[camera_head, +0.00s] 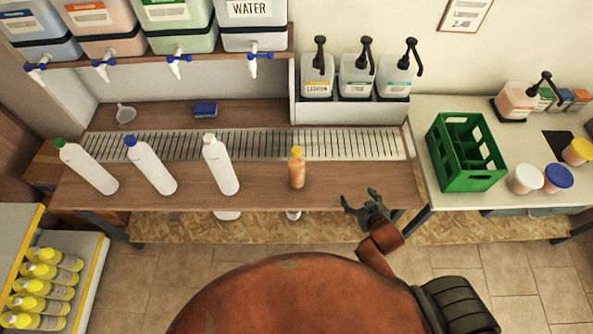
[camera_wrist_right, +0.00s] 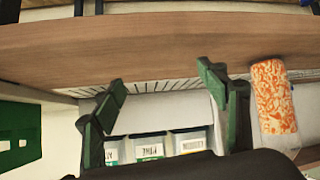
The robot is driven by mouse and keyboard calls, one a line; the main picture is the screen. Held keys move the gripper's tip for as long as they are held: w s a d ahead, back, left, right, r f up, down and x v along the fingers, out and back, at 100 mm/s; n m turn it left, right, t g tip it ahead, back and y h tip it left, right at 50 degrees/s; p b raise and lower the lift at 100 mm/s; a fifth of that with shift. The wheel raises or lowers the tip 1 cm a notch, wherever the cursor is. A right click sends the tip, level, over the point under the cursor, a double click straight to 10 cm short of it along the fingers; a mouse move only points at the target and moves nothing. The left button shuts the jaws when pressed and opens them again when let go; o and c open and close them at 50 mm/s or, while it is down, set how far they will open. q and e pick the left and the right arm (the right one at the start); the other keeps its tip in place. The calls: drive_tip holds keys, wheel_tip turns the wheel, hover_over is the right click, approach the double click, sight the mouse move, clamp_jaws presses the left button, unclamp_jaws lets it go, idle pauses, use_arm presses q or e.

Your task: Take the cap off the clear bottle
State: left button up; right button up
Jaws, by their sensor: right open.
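A small bottle (camera_head: 297,172) with a mottled orange body and a yellow cap (camera_head: 297,150) stands upright on the wooden counter, right of three white bottles. It is the only one that could pass for the clear bottle. In the right wrist view the orange bottle (camera_wrist_right: 274,97) shows at the right, outside the fingers; its cap is not clear there. My right gripper (camera_head: 359,200) is open and empty at the counter's front edge, right of the bottle and apart from it. Its fingers (camera_wrist_right: 162,80) also show spread in the wrist view. My left gripper is out of view.
White bottles with green (camera_head: 87,167), blue (camera_head: 150,165) and white (camera_head: 220,165) caps stand to the left. A slotted drain (camera_head: 260,145) runs behind. Pump bottles (camera_head: 356,75) stand at the back, and a green crate (camera_head: 466,152) at the right. The counter beside the orange bottle is clear.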

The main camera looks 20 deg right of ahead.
sight(297, 165)
drive_tip(key=w+a+r+t+y, duration=0.1)
drive_tip(key=w, duration=0.1)
drive_tip(key=w+a+r+n+t+y, duration=0.1)
drive_tip(key=w+a+r, duration=0.1)
drive_tip(key=w, duration=0.1)
drive_tip(key=w+a+r+n+t+y, duration=0.1)
drive_tip(key=w, duration=0.2)
drive_tip(key=shift+w+a+r+t, duration=0.15)
drive_tip(key=shift+w+a+t, duration=0.05)
drive_tip(key=shift+a+t, duration=0.2)
drive_tip(key=w+a+r+n+y, duration=0.1)
drive_tip(key=w+a+n+y, duration=0.1)
drive_tip(key=a+y, duration=0.1)
drive_tip(key=w+a+r+n+y, duration=0.1)
drive_tip(key=w+a+n+y, duration=0.1)
drive_tip(key=a, duration=0.4)
drive_tip(key=w+a+r+n+y, duration=0.1)
drive_tip(key=w+a+n+y, duration=0.1)
drive_tip(key=a+y, duration=0.3)
drive_tip(key=shift+w+a+r+g+b, duration=0.1)
drive_tip(key=shift+g+b, duration=0.2)
drive_tip(key=shift+g, duration=0.1)
drive_tip(key=c, duration=1.6)
drive_tip(key=shift+r, duration=0.1)
drive_tip(key=shift+c, duration=0.4)
drive_tip(key=shift+r, duration=0.1)
